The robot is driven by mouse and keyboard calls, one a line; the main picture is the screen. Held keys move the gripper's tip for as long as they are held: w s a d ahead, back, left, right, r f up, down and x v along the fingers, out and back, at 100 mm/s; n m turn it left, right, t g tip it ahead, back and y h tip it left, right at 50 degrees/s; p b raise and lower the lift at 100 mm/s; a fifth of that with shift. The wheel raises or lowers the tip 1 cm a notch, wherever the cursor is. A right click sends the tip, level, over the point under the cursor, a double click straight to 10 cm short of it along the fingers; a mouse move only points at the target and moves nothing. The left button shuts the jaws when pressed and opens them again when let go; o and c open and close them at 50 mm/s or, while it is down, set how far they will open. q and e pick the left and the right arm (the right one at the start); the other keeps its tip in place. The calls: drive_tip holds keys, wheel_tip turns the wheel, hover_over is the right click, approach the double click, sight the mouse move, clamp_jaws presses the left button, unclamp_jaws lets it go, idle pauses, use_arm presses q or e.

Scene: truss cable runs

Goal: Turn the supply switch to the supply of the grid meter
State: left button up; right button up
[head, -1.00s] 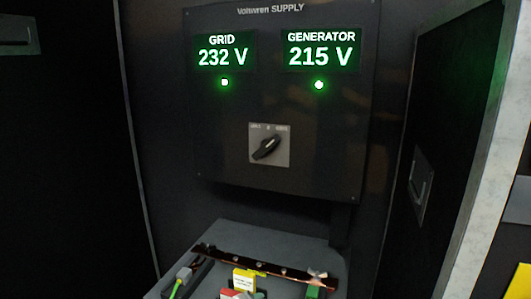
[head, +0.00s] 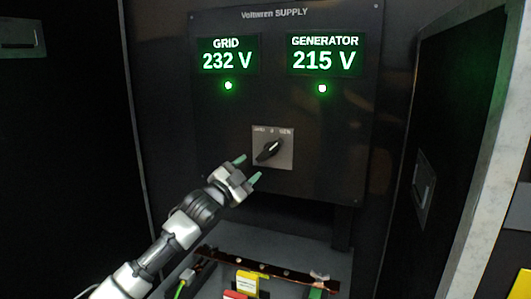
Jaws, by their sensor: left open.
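The supply switch (head: 269,150) is a black rotary knob on a small light grey plate. Its handle slants, with the white-marked end pointing up and right, towards the right-hand label. The labels above it are small; they seem to read grid, 0 and gen. The grid meter (head: 227,57) reads 232 V, with a lit green lamp below it. The generator meter (head: 325,55) reads 215 V, also with a lit green lamp. My left gripper (head: 248,168) is open and empty, just below and left of the knob, apparently not touching it. My right gripper is out of view.
A dark supply panel (head: 220,130) carries the meters and switch. Below it is a grey shelf with a copper bar (head: 255,266) and yellow (head: 246,282) and red pieces. A dark door with a handle (head: 423,184) stands at the right.

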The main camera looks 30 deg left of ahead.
sight(265, 153)
use_arm(q)
drive_tip(key=p+x, duration=0.2)
drive_tip(key=x, duration=0.6)
drive_tip(key=shift+w, duration=0.3)
drive_tip(key=shift+s+r, duration=0.1)
drive_tip(key=shift+s, duration=0.05)
clamp_jaws()
